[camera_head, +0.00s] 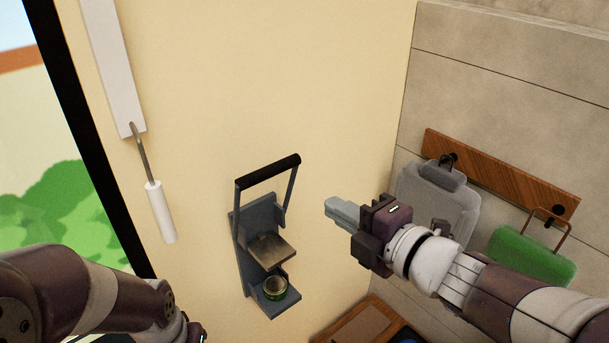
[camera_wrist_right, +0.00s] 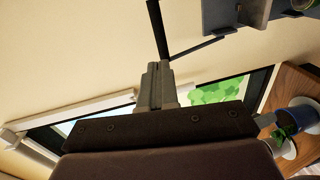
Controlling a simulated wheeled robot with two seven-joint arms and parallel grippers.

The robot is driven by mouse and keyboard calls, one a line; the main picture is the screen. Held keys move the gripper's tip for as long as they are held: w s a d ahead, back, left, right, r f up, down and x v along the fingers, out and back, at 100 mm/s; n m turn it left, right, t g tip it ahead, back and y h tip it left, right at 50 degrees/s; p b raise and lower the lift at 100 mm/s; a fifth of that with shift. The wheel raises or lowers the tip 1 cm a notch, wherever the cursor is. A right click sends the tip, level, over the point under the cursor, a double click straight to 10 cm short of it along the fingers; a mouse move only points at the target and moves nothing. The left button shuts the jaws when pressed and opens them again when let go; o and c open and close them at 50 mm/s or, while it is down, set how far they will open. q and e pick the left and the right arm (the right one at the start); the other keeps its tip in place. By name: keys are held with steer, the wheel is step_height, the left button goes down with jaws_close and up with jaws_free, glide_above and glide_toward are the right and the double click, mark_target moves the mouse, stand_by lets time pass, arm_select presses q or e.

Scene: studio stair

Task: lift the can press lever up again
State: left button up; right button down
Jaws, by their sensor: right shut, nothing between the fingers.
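The can press (camera_head: 240,225) is a grey metal frame mounted on the cream wall, left of my right gripper. Its lever (camera_head: 268,172) is a black bar on two grey arms, angled upward above the press body. A short green and gold can (camera_head: 273,288) sits on the bottom shelf, below the press plate. My right gripper (camera_head: 335,208) is shut and empty, to the right of the lever and apart from it. In the right wrist view, the closed fingers (camera_wrist_right: 157,84) appear just below the black lever bar (camera_wrist_right: 157,28). My left gripper is out of frame.
A wooden surface (camera_head: 362,322) is low in front.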

steer(key=a, duration=0.2)
steer(key=p, duration=0.2)
glide_toward(272, 173)
steer(key=w, duration=0.2)
steer(key=a, duration=0.1)
steer(key=w+a+p, duration=0.2)
steer(key=shift+w+a+f, duration=0.25)
steer(key=shift+a+f, duration=0.05)
steer(key=shift+w+a+f, duration=0.1)
steer(key=shift+w+a, duration=0.05)
steer(key=shift+w, duration=0.1)
steer(key=shift+w+f, duration=0.2)
steer(key=shift+w, duration=0.2)
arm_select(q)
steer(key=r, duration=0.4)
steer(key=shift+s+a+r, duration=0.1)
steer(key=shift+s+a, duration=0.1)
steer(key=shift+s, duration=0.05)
arm_select(e)
steer(key=shift+s, duration=0.1)
